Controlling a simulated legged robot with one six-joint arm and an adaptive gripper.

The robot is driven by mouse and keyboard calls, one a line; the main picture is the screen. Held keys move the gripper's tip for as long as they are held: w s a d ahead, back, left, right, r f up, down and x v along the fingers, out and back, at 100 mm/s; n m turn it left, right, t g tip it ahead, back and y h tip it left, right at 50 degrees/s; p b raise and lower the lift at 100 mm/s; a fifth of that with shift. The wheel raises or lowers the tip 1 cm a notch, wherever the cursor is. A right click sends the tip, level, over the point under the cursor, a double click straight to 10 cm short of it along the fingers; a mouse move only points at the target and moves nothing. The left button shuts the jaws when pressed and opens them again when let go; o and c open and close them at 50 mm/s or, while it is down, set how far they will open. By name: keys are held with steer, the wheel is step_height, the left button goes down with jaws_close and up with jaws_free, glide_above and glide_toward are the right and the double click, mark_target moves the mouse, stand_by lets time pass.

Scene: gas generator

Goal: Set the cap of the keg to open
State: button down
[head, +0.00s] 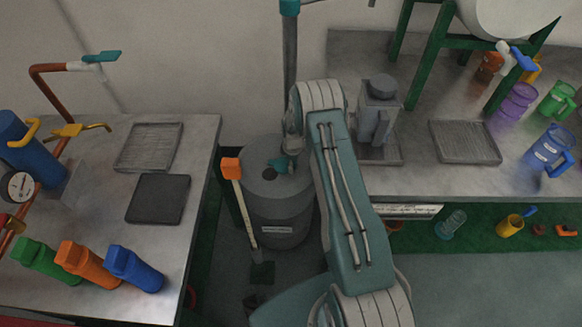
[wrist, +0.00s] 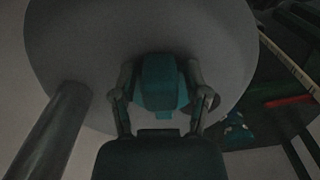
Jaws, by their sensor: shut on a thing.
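The keg (head: 277,210) is a grey drum standing on the floor between the two counters, with a label on its front. Its round top fills much of the wrist view (wrist: 80,30). The teal cap (head: 279,165) sits on the keg's top; it also shows in the wrist view (wrist: 160,82). My gripper (wrist: 160,100) has a finger on each side of the cap and is shut on it. In the head view my gripper is small and partly hidden by my arm. I cannot tell how far the cap is turned.
A grey pipe (head: 290,70) rises behind the keg. An orange-headed tool (head: 231,170) with a long handle leans at the keg's left. The left counter (head: 90,215) and right counter (head: 425,180) flank the keg closely. A grey jug (head: 379,105) stands on the right counter.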

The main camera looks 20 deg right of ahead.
steer(key=shift+w+d, duration=0.15)
steer(key=shift+w, duration=0.55)
steer(key=shift+c, duration=2.2)
jaws_free()
steer(key=shift+o, duration=0.4)
steer(key=shift+w+f, duration=0.1)
steer(key=shift+w, duration=0.1)
steer(key=shift+r, duration=0.25)
steer(key=r, duration=1.1)
steer(key=shift+s+r, duration=0.1)
steer(key=shift+s, duration=0.15)
